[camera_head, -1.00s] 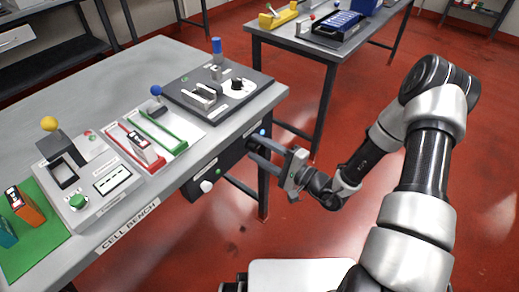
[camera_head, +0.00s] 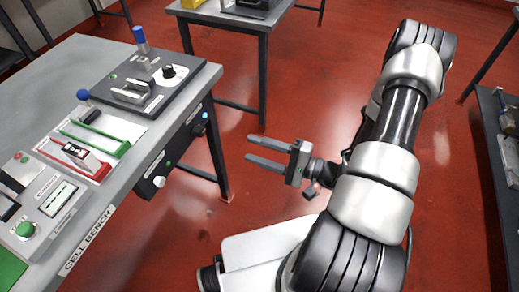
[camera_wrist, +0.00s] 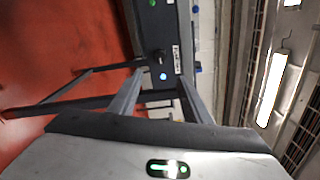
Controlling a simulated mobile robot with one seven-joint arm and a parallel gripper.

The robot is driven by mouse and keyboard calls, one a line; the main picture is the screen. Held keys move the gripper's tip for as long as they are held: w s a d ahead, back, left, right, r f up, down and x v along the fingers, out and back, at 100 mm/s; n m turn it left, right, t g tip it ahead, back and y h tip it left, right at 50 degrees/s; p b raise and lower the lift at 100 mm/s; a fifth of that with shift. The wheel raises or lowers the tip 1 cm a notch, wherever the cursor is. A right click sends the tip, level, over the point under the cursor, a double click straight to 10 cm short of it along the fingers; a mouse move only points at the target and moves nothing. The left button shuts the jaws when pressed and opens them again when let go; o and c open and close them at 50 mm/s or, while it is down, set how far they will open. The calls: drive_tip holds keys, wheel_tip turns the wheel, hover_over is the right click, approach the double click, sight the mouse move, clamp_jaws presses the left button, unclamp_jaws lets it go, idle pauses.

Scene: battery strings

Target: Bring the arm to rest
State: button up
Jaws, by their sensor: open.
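My gripper (camera_head: 258,150) is open and empty in the head view. It hangs in free air over the red floor, to the right of the cell bench, with its two fingers pointing left toward the bench's front panel. My arm is folded, its elbow up at the upper right of the head view. In the wrist view my gripper (camera_wrist: 157,95) shows two spread fingers with nothing between them. Beyond them is the dark front panel (camera_wrist: 160,30) of the bench, with a black knob and a lit blue button.
The cell bench (camera_head: 100,228) fills the left, with a dark fixture (camera_head: 168,85), red and green trays and a grey tester (camera_head: 50,205) on it. A second table (camera_head: 232,22) stands at the back. A dark shelf (camera_head: 500,150) is at the right edge. Floor between is clear.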

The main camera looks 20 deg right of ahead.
drive_tip(key=shift+s+d, duration=0.25)
drive_tip(key=shift+d, duration=0.05)
idle(0.4)
